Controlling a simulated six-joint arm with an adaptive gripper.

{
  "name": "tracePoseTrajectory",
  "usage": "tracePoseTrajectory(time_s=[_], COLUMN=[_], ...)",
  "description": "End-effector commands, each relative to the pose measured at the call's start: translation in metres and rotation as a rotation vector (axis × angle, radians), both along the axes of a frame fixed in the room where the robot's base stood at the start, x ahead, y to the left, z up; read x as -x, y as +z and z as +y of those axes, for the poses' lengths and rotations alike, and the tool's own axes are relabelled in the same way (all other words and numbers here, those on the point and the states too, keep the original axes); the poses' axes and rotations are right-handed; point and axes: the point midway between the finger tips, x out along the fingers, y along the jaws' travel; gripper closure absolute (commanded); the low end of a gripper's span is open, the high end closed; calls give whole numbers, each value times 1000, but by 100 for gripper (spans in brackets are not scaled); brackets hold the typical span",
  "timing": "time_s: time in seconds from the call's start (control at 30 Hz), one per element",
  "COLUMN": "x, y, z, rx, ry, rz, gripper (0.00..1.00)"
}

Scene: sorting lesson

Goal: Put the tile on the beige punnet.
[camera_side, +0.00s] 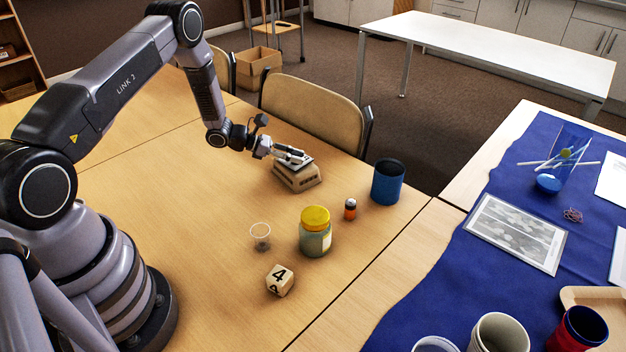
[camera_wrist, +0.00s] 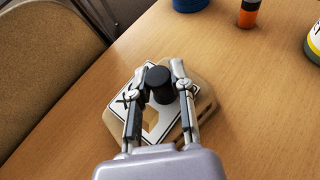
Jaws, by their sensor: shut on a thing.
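The tile (camera_wrist: 126,103) is a flat white plate with dark markings and an upright black knob (camera_wrist: 160,82). My gripper (camera_wrist: 164,72) is shut on this knob, with one finger on either side. The beige punnet (camera_wrist: 206,103) lies under the tile, and its rim shows around the tile. In the side view the punnet (camera_side: 298,180) stands on the table with the tile at its top, under my gripper (camera_side: 292,154). I cannot tell whether the tile touches the punnet or hangs just above it. My fingers hide part of the tile.
A blue cup (camera_side: 388,184), a small orange and black cylinder (camera_side: 350,209), a yellow-lidded jar (camera_side: 315,234), a clear cup (camera_side: 260,236) and a number cube (camera_side: 280,281) stand nearer the camera. A chair (camera_side: 313,113) is behind the punnet. The table left of the punnet is clear.

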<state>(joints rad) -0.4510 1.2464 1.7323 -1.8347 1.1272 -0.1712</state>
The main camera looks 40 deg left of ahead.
Motion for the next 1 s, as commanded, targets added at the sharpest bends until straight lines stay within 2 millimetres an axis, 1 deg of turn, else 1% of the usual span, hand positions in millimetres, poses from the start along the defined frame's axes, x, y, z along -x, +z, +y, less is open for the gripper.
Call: tracePoseTrajectory(time_s=[0.03,0.37,0.4,0.6,0.93,1.0], x=[0,0,0,0,0,3], y=[-3,-5,-6,-5,-2,0], z=[0,0,0,0,0,4], rx=[1,0,0,0,0,0], ry=[0,1,1,1,1,3], rz=[-1,-1,-1,-2,-2,-2], gripper=[100,100,78,53,53,53])
